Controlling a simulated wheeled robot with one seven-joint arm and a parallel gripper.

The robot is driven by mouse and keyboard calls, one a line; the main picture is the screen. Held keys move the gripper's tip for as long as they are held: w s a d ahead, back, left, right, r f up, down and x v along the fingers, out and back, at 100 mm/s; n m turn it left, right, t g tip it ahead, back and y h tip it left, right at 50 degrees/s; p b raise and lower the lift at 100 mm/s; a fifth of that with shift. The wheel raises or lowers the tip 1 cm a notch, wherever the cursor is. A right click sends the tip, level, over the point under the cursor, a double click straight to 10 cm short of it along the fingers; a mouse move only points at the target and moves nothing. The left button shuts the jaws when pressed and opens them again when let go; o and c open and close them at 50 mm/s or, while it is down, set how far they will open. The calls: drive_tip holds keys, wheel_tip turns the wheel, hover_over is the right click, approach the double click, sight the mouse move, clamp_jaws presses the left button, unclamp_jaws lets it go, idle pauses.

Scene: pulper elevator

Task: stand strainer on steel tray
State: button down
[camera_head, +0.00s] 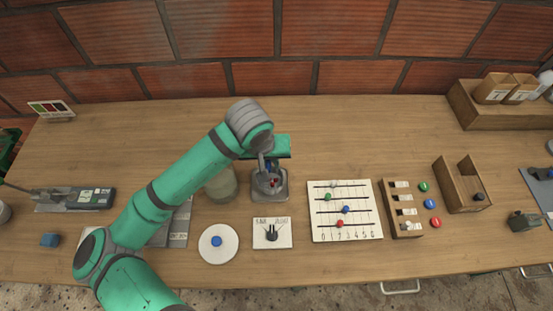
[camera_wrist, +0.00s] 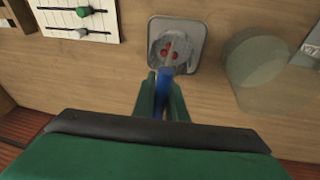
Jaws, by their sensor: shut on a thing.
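My gripper (camera_head: 268,160) reaches down over the back of the steel tray (camera_head: 257,195), a small grey square dish near the middle of the table. In the wrist view my gripper (camera_wrist: 161,97) has its green fingers closed on the blue handle of the strainer (camera_wrist: 159,103). The handle runs toward the tray (camera_wrist: 204,38). The strainer's grey head seems to lie over the tray, with small red round things showing there. I cannot tell whether the strainer touches the tray. My fingers and wrist hide part of the handle.
A cloudy clear jar (camera_head: 220,184) stands close left of the tray; it also shows in the wrist view (camera_wrist: 258,70). In front are a switch plate (camera_head: 285,239) and a white disc with a blue knob (camera_head: 217,242). A slider board (camera_head: 345,231) is right. The table behind is clear.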

drive_tip(key=c, duration=1.7)
unclamp_jaws()
drive_tip(key=shift+s+a, duration=0.1)
drive_tip(key=shift+a, duration=0.3)
drive_tip(key=shift+d, duration=0.15)
drive_tip(key=v, duration=1)
drive_tip(key=shift+s+r, duration=0.1)
drive_tip(key=shift+r, duration=0.3)
drive_tip(key=shift+s, duration=0.1)
